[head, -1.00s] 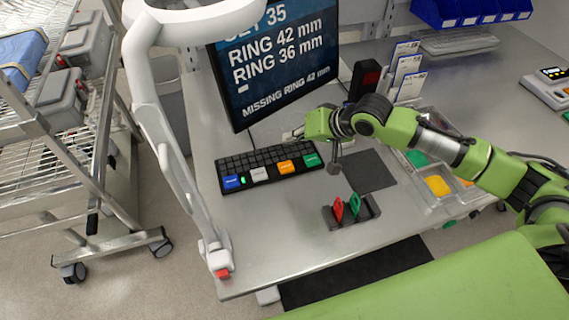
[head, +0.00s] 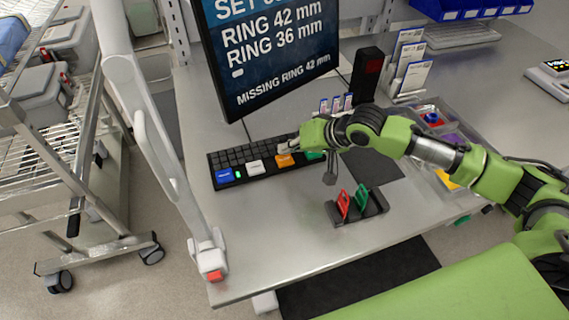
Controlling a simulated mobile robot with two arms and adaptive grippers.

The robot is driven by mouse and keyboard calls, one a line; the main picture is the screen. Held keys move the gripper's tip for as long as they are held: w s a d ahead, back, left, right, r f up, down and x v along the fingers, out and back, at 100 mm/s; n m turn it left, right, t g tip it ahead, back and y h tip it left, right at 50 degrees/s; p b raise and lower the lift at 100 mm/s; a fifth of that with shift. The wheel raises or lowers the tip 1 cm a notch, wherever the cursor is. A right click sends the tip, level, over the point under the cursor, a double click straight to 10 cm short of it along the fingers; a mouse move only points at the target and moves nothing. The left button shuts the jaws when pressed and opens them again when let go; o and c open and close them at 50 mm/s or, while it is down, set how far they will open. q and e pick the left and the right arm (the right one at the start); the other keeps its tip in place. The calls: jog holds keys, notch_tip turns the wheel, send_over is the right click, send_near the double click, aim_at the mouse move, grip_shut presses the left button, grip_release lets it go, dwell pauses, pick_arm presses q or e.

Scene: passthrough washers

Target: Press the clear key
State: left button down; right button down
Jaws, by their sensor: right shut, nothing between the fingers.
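A black keyboard (head: 238,158) lies on the grey table below the monitor. Along its front are a blue key (head: 224,175), a white key (head: 254,167), an orange key (head: 285,160) and a green key (head: 314,154), partly covered by my arm. The labels on the keys are too small to read. My right gripper (head: 284,145) is shut and empty, with its tips just behind or above the orange key. I cannot tell whether it touches the keyboard. My left gripper is not in view.
The monitor (head: 268,55) stands behind the keyboard. A black holder with a red tag (head: 344,204) and a green tag (head: 361,200) stands in front. A white post (head: 170,170) rises at the left edge, and card stands (head: 411,75) stand at the back right.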

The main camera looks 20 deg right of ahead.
aim_at(287, 160)
jog(key=shift+f, duration=0.3)
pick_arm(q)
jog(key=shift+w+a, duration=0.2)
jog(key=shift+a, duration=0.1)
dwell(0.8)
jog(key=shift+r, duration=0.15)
pick_arm(e)
jog(key=shift+f, duration=0.25)
